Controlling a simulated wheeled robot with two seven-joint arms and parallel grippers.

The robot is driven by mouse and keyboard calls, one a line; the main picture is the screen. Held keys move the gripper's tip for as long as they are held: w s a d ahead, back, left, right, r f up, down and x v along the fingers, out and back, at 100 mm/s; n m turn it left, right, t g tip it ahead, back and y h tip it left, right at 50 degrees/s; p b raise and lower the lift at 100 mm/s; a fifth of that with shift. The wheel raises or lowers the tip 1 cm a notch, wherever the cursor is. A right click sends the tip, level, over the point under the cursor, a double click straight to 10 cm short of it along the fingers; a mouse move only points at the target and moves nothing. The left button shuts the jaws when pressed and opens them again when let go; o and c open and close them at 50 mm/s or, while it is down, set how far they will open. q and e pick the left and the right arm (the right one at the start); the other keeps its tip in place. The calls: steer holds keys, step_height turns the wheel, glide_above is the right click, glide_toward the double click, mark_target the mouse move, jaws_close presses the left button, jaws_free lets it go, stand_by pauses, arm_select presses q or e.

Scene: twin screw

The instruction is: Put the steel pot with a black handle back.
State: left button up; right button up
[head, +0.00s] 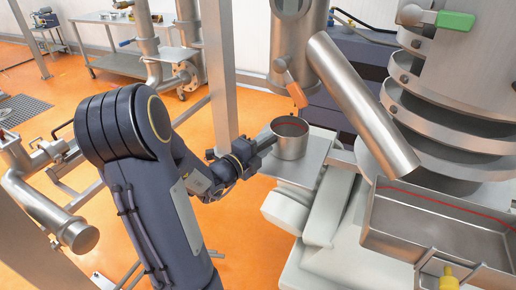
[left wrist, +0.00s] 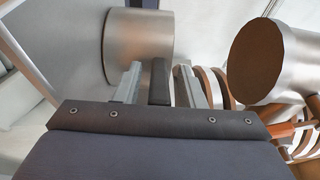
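The steel pot (head: 291,141) stands upright on a flat steel plate (head: 312,166) under the machine, with its black handle (head: 265,142) pointing left toward my left arm. My left gripper (head: 262,146) is at the handle. In the left wrist view, the pot (left wrist: 138,48) is ahead and the black handle (left wrist: 160,82) lies between the two fingers of my left gripper (left wrist: 158,86). A narrow gap shows on each side of the handle, so the fingers are open around it. My right gripper is not in view.
A slanted steel pipe (head: 362,105) hangs right of the pot, and an orange-handled valve (head: 290,84) is above it. A steel tray (head: 430,232) is at the lower right. A steel post (head: 219,75) stands just left. A wheeled steel table (head: 140,62) is at the back left.

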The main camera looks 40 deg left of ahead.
arm_select(q)
steer(key=s+b, duration=0.1)
steer(key=s, duration=1)
steer(key=s+d+r+m+g+h, duration=0.15)
steer(key=d+m+g+h, duration=0.3)
steer(key=d+m, duration=0.65)
steer(key=s+d+m+g+h, duration=0.25)
steer(key=d+m+h, duration=0.35)
steer(key=d+m, duration=0.45)
steer(key=s+f+m+g+y, duration=0.2)
steer(key=s+m+y, duration=0.1)
steer(key=m, duration=1.2)
steer(key=s+f+m+g+y, duration=0.2)
steer(key=s+m+g+y, duration=0.1)
steer(key=m, duration=1.3)
steer(key=shift+s+f+y, duration=0.15)
steer(key=shift+f+y, duration=0.05)
steer(key=shift+y, duration=0.15)
steer(key=shift+d, duration=0.1)
